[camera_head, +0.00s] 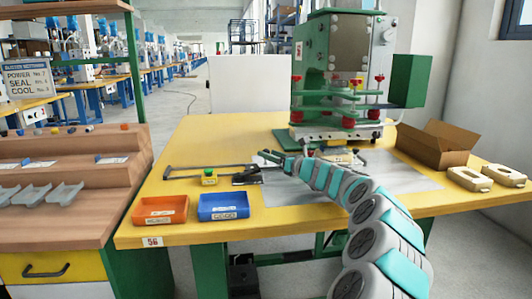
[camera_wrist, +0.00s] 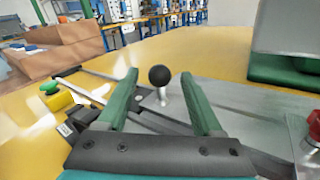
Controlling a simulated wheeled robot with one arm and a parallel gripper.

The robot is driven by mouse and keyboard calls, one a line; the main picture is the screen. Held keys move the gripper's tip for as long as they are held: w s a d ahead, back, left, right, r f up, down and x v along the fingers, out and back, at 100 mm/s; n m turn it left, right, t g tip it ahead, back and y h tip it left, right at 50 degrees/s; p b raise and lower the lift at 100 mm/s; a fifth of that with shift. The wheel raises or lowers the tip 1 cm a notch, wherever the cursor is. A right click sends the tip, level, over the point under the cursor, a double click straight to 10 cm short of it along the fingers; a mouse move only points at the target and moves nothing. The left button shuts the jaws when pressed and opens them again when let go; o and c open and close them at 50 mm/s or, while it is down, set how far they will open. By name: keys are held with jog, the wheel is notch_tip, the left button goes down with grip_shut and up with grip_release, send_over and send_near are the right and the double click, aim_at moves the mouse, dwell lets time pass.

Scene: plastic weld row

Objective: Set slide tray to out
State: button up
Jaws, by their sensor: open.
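The green press (camera_head: 335,60) stands at the back of the yellow table. A silver slide tray (camera_head: 325,133) appears at its base, partly hidden by my arm; how far out it sits I cannot tell. In the wrist view, a black ball knob (camera_wrist: 159,75) on a short metal post stands between the fingertips of my gripper (camera_wrist: 161,82). The green fingers are apart, one on each side, with gaps to the knob. In the head view, my gripper (camera_head: 268,157) is low over the table, left of the press front; the knob is not clear there.
A grey sheet (camera_head: 405,178) lies on the table. An orange bin (camera_head: 160,210) and a blue bin (camera_head: 223,206) sit at the front left, near a small yellow box with a green button (camera_head: 209,177). A cardboard box (camera_head: 437,146) and pale parts (camera_head: 468,178) stand at right.

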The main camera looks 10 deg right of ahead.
jog(key=shift+x, duration=1.25)
jog(key=shift+c, duration=0.2)
grip_shut()
dwell(0.4)
